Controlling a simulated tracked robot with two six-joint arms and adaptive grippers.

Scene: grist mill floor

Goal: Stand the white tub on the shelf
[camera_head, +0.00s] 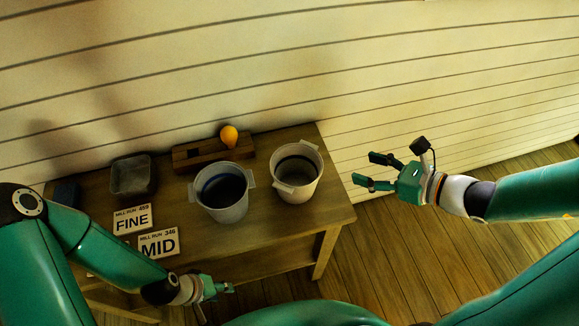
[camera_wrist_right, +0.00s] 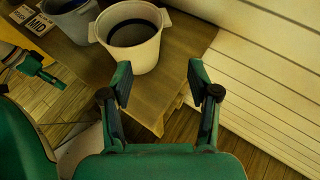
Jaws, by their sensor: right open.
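The white tub (camera_head: 298,191) stands upright on the wooden table near its right end, with a handle on each side and a dark band inside. It also shows in the right wrist view (camera_wrist_right: 141,62), beyond the fingers. My right gripper (camera_head: 377,171) is open and empty, to the right of the tub and apart from it; its spread fingers also show in the right wrist view (camera_wrist_right: 160,82). My left gripper (camera_head: 222,288) is low in front of the table; its finger opening is too small to make out. I cannot tell which surface is the shelf.
A greyer tub (camera_head: 230,212) stands just left of the white one. A wooden block (camera_head: 190,158) with an orange bulb-shaped thing (camera_head: 229,136), a dark square container (camera_head: 133,177) and FINE (camera_head: 132,219) and MID (camera_head: 158,243) cards share the table (camera_head: 325,208). A plank wall is behind.

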